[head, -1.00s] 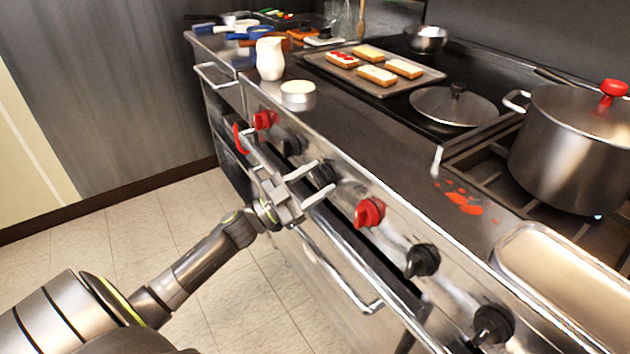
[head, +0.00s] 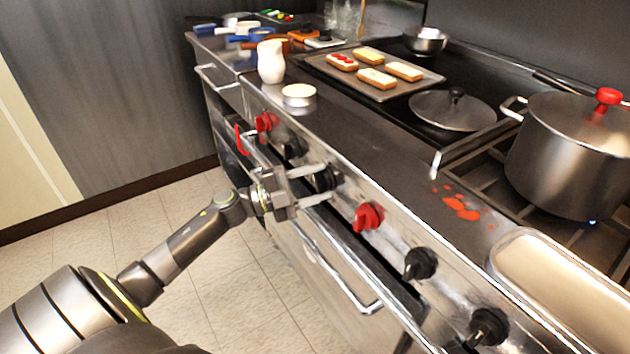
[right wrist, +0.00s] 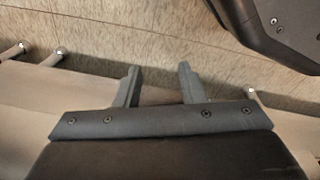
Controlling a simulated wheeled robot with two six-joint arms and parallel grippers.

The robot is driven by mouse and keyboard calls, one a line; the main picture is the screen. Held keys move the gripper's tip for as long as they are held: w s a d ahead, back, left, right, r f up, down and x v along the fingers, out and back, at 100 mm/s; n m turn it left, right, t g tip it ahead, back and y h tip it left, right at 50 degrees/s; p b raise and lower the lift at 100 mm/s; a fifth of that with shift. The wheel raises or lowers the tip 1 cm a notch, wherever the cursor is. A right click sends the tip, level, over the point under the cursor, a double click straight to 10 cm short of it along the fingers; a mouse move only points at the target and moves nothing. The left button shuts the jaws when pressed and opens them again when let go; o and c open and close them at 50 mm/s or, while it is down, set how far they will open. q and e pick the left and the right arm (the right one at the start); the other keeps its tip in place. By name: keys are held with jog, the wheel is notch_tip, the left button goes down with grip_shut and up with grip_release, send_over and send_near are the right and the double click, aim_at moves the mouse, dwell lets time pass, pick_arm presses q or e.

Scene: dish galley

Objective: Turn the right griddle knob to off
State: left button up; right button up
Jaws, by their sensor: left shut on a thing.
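A row of red and black knobs runs along the steel front panel of the range. My left gripper (head: 322,183) is at a black knob (head: 330,178) below the griddle, the one just left of the middle red knob (head: 369,216). Its two fingers are shut on this knob, one above and one below, and partly hide it. The knob's pointer and markings are too small to read. My right gripper (right wrist: 157,70) shows in the right wrist view with its fingers apart and nothing between them.
Another black knob (head: 292,147) and a red knob (head: 267,121) sit left of the gripper. An oven handle (head: 340,285) sticks out below. A tray (head: 395,90) of toasts, a lid (head: 454,110) and a large pot (head: 570,155) stand on top. The floor at left is clear.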

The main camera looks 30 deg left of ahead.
pick_arm(q)
jog(key=m+g, duration=0.1)
jog(key=m, duration=0.1)
jog(key=shift+r+m+p, duration=0.15)
jog(key=shift+m+p, duration=0.25)
jog(key=shift+m+g+y+p, duration=0.4)
jog(key=shift+m+p, duration=0.1)
jog(key=shift+m, duration=0.8)
pick_arm(e)
jog(key=shift+s+d+f, duration=0.3)
jog(key=shift+s+f, duration=0.5)
jog(key=shift+s, duration=0.05)
jog(key=shift+s+d+f, duration=0.25)
jog(key=shift+s+f, duration=0.55)
jog(key=shift+s, duration=0.05)
jog(key=shift+h, duration=0.3)
pick_arm(q)
jog(key=o, duration=1)
jog(key=shift+c, duration=0.2)
jog(key=shift+s+a, duration=0.4)
jog(key=v, duration=1.6)
jog(key=shift+p, duration=0.45)
pick_arm(e)
jog(key=shift+s+d+f+n, duration=0.15)
jog(key=shift+s+f, duration=0.1)
jog(key=shift+s, duration=0.2)
jog(key=shift+s+d+f+n, duration=0.15)
jog(key=shift+s+f, duration=0.05)
jog(key=shift+s, duration=0.2)
